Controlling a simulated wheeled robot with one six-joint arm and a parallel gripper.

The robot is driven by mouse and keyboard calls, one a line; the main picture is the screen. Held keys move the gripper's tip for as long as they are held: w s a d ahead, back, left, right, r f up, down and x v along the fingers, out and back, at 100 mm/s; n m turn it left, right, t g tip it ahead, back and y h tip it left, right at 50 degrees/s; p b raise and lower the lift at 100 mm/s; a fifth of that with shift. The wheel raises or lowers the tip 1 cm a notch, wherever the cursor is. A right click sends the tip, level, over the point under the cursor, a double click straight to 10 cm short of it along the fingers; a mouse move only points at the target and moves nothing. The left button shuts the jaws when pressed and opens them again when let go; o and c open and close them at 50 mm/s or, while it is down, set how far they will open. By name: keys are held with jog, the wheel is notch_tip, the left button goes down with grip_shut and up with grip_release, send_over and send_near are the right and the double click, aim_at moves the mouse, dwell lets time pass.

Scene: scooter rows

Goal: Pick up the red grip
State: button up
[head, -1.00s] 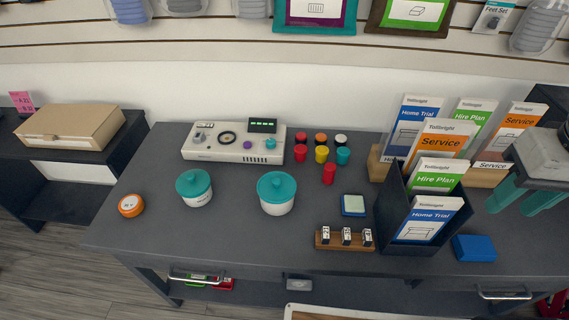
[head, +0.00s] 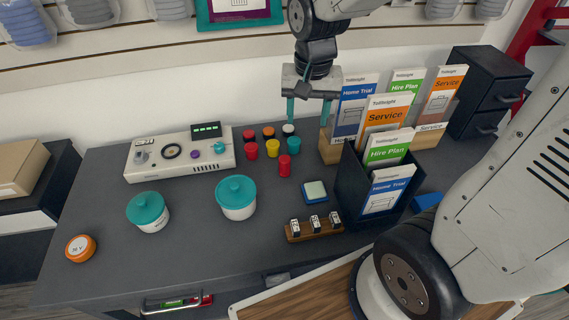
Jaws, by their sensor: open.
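Small coloured grips stand in a cluster on the dark grey counter. A red grip (head: 285,166) stands upright at the front of the cluster. Another red grip (head: 251,150) stands at the left, with a third red piece (head: 249,134) behind it. A yellow grip (head: 273,149), a teal grip (head: 294,146), an orange-topped piece (head: 268,132) and a white-topped piece (head: 288,130) stand close by. My gripper (head: 308,112) is open and empty, pointing down with teal fingers. It appears above and behind the right side of the cluster, apart from the red grips.
A leaflet holder (head: 348,190) with several leaflets stands close to the right. A white control box (head: 180,153) is left of the grips. Two teal-lidded pots (head: 236,197) (head: 148,211), a blue-edged pad (head: 315,192) and a wooden stamp rack (head: 314,229) sit in front.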

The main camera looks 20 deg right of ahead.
aim_at(285, 159)
jog(key=w+f+m, duration=0.1)
jog(key=w+f, duration=0.2)
jog(key=f, duration=0.2)
jog(key=w+a+f+m, duration=0.1)
jog(key=w+f, duration=0.2)
jog(key=f, duration=0.2)
jog(key=w+f+m, duration=0.2)
jog(key=f, duration=0.3)
jog(key=shift+w+a+g, duration=0.3)
jog(key=shift+w, duration=0.1)
notch_tip(285, 159, down, 8)
jog(key=c, duration=1)
